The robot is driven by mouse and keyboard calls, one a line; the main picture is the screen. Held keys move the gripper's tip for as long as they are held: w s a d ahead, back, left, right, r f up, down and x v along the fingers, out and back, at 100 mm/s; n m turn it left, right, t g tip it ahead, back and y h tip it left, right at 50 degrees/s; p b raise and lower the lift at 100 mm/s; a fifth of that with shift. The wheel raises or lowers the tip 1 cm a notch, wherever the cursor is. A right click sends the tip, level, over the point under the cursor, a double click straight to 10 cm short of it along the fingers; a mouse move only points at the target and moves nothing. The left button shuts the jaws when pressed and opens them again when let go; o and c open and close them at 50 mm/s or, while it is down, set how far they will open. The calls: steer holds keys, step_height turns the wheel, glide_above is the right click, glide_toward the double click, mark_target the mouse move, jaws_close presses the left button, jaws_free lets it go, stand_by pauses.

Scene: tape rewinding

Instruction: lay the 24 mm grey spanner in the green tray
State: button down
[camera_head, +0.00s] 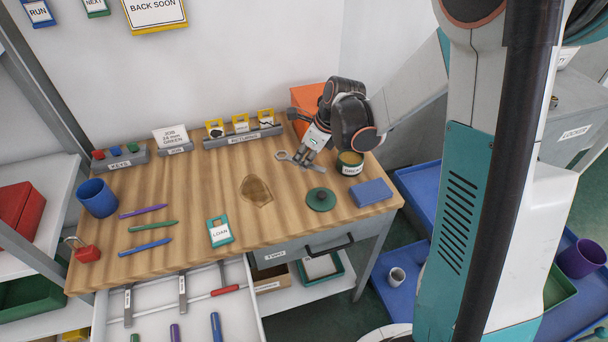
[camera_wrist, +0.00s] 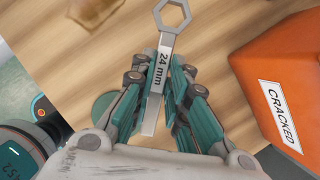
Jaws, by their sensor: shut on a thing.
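My gripper (camera_head: 308,158) is over the back right of the wooden table and shut on the grey spanner (camera_head: 296,158). In the wrist view the spanner (camera_wrist: 161,68) lies lengthwise between the fingers (camera_wrist: 165,90), its hexagonal ring end pointing out past them. Its white label reads "24 mm". I cannot tell whether it touches the table. A green bin (camera_head: 30,298) sits on the left shelf. A green-rimmed tray (camera_head: 347,268) holding a pale card is below the table, and a green tray (camera_head: 557,291) is at lower right, partly hidden by my body.
An orange box (camera_head: 308,96), marked "CRACKED" in the wrist view (camera_wrist: 285,75), stands behind my gripper. A tin (camera_head: 351,163), dark green disc (camera_head: 320,199) and blue block (camera_head: 371,192) are near it. An open drawer (camera_head: 180,305) at the front holds tools. The brown stain (camera_head: 256,191) lies mid-table.

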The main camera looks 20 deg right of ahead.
mark_target(304, 180)
steer(key=shift+f+b, duration=0.75)
steer(key=shift+f, duration=1.85)
steer(key=shift+f, duration=0.1)
steer(key=shift+f, duration=0.15)
steer(key=c, duration=1.6)
jaws_free()
steer(key=shift+o, duration=0.2)
steer(key=shift+r, duration=0.2)
